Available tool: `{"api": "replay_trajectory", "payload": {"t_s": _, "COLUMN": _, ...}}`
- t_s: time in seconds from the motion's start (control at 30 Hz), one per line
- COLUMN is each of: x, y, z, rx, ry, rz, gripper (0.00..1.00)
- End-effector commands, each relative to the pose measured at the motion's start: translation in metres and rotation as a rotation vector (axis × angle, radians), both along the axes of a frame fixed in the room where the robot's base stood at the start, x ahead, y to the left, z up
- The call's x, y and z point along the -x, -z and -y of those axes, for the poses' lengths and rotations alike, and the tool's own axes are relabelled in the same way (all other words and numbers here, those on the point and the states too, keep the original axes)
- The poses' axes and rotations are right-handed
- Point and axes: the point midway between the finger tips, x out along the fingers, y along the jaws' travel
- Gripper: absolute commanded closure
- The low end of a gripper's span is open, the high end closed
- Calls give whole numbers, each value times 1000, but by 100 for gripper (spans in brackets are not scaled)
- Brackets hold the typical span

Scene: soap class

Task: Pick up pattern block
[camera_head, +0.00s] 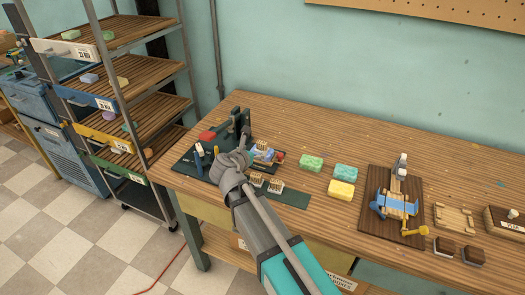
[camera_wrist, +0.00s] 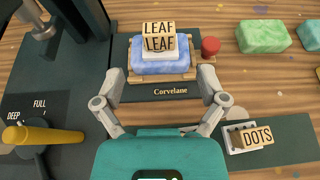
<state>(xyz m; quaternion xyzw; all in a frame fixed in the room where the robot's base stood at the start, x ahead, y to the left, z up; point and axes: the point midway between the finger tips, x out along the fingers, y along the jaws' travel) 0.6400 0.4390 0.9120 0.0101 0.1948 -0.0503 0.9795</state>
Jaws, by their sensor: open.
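A wooden pattern block marked LEAF (camera_wrist: 159,37) stands on a white piece on top of a blue soap bar (camera_wrist: 150,67), which lies in a wooden cradle of the press. A second wooden block marked DOTS (camera_wrist: 257,135) sits on a pale base on the dark mat at the right of the wrist view. In the head view, two similar blocks (camera_head: 257,179) (camera_head: 276,184) stand on the mat's front part. My gripper (camera_wrist: 160,80) is open and empty, its fingers spread either side of the space just in front of the soap. In the head view, my gripper (camera_head: 236,160) partly hides the press.
The press's upright (camera_head: 240,124) and a yellow-handled lever (camera_wrist: 42,134) stand left. A red knob (camera_wrist: 210,46) is beside the cradle. Green (camera_head: 311,163), teal (camera_head: 346,172) and yellow (camera_head: 341,189) soaps lie right. A blue fixture (camera_head: 398,204) on a board is farther right.

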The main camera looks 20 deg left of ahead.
Motion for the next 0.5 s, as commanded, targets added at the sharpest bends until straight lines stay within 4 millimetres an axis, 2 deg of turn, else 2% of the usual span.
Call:
{"api": "replay_trajectory", "payload": {"t_s": 0.03, "x": -7, "y": 5, "z": 0, "rx": 0, "ry": 2, "rz": 0, "gripper": 9}}
{"api": "replay_trajectory", "payload": {"t_s": 0.2, "x": -18, "y": 8, "z": 2, "rx": 0, "ry": 1, "rz": -1, "gripper": 9}}
{"api": "replay_trajectory", "payload": {"t_s": 0.5, "x": -19, "y": 7, "z": 3, "rx": 0, "ry": 1, "rz": 0, "gripper": 9}}
